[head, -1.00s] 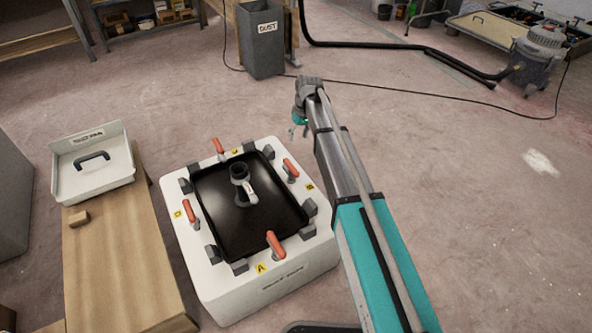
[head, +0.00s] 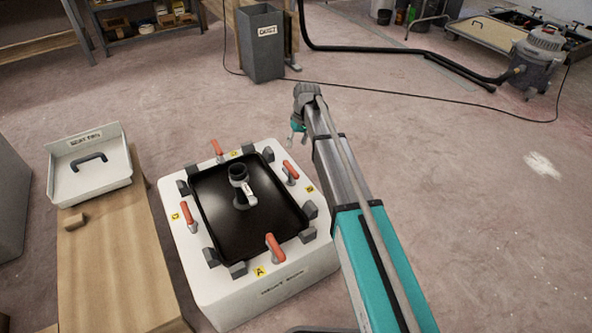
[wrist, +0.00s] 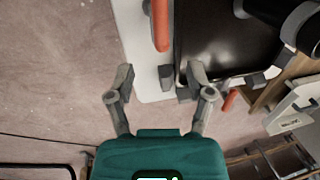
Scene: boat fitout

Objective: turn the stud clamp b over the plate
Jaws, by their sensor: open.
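A black square plate (head: 215,205) lies on a white block (head: 205,290) with letter tags. Stud clamp b (head: 290,171), with an orange handle, stands at the plate's right edge by the tag B. Whether its handle reaches over the plate is hard to tell. In the wrist view, an orange handle (wrist: 160,25), probably clamp b's, shows at the top beside the plate (wrist: 210,45). My gripper (head: 298,132) is beyond the block's far right corner, apart from the clamp. In the wrist view my gripper (wrist: 160,76) is open, with nothing gripped.
Other orange-handled clamps (head: 275,246) and grey blocks (head: 309,209) ring the plate. A black fitting (head: 239,180) stands on it. A wooden bench (head: 110,260) with a white tray (head: 90,180) is on the left.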

